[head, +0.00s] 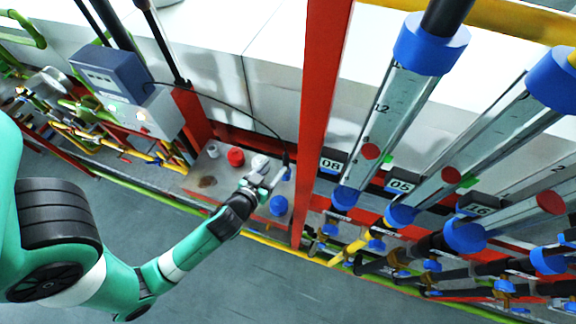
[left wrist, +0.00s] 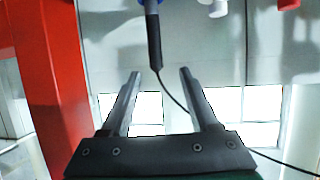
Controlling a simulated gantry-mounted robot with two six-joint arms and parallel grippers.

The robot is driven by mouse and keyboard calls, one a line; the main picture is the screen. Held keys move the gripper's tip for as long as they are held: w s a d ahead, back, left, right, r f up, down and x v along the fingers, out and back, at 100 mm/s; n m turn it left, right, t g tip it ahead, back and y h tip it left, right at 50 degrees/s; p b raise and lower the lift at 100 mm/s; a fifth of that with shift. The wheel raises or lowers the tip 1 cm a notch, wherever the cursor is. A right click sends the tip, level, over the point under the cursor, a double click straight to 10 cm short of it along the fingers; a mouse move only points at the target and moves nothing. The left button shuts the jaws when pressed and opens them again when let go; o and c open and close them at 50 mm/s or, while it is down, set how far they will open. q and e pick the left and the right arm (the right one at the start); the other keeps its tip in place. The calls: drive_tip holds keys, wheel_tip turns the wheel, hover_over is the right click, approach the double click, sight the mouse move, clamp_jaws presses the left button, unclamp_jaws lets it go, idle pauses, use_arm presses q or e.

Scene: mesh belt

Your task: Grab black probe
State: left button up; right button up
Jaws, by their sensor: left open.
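The black probe (left wrist: 153,38) is a slim dark rod with a thin black cable from its end. In the left wrist view it hangs in from the top centre, its cable end lined up between my fingertips. In the head view the probe (head: 286,160) shows small at the right of the grey panel, just beyond my left gripper (head: 271,178). My left gripper is open; in the left wrist view its two fingers (left wrist: 160,72) stand apart with no contact on the probe visible. How far the probe is in depth I cannot tell. My right gripper is not in view.
The grey panel (head: 208,182) carries a red knob (head: 236,156) and a blue knob (head: 278,205). A red post (head: 322,110) stands close to the right of the gripper. A blue-grey meter box (head: 110,72) is at the left; the cable runs from it. Glass flow tubes stand at the right.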

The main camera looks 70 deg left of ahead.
sight(286, 165)
use_arm(q)
drive_tip(key=x, duration=1.1)
drive_tip(key=shift+w+d+r+p, duration=0.2)
drive_tip(key=shift+w+r+p, duration=0.1)
drive_tip(key=shift+p, duration=0.15)
drive_tip(key=shift+c, duration=0.3)
clamp_jaws()
